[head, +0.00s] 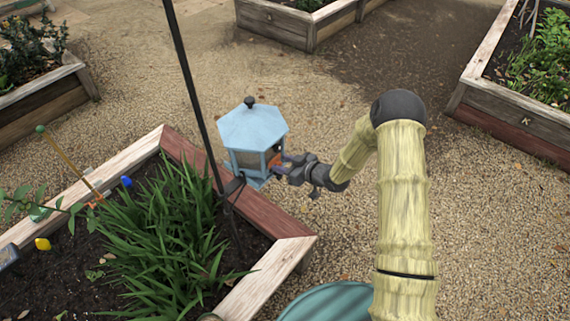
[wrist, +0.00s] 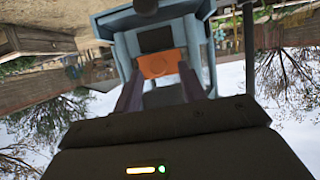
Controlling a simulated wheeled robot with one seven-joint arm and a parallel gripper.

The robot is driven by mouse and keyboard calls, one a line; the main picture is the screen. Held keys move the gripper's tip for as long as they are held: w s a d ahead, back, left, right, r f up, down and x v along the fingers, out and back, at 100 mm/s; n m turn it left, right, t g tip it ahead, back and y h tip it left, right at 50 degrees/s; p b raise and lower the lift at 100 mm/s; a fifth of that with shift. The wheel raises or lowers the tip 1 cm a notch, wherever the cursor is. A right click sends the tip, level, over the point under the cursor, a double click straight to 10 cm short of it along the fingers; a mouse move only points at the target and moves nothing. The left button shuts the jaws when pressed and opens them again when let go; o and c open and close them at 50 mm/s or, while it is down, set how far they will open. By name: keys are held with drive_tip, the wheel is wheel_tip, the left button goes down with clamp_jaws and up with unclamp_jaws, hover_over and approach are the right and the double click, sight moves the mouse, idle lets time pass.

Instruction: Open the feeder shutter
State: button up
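The feeder (head: 252,130) is a light blue hexagonal lantern shape with a dark knob on its roof, hung beside a dark pole. Its orange shutter (head: 275,160) is partly hidden by my gripper (head: 287,163), which reaches in from the right. In the wrist view, which appears upside down, the orange shutter (wrist: 160,64) sits between the blue posts of the feeder (wrist: 120,50), next to a dark panel. My gripper (wrist: 160,88) has its two purple fingers apart, pointing at the shutter, one on each side. Whether the fingertips touch the feeder cannot be told.
A wooden raised bed (head: 190,160) with long green leaves lies under the feeder. The dark pole (head: 190,85) rises close to its left. Other raised beds (head: 520,125) stand around. The gravel (head: 330,110) between them is open.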

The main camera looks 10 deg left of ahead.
drive_tip(key=shift+s+d+r, duration=0.1)
drive_tip(key=shift+s+d, duration=0.1)
drive_tip(key=shift+d, duration=0.2)
drive_tip(key=b+v, duration=0.3)
drive_tip(key=v, duration=1.3)
drive_tip(key=shift+s+r+b, duration=0.2)
drive_tip(key=shift+b, duration=0.2)
drive_tip(key=shift+d, duration=0.15)
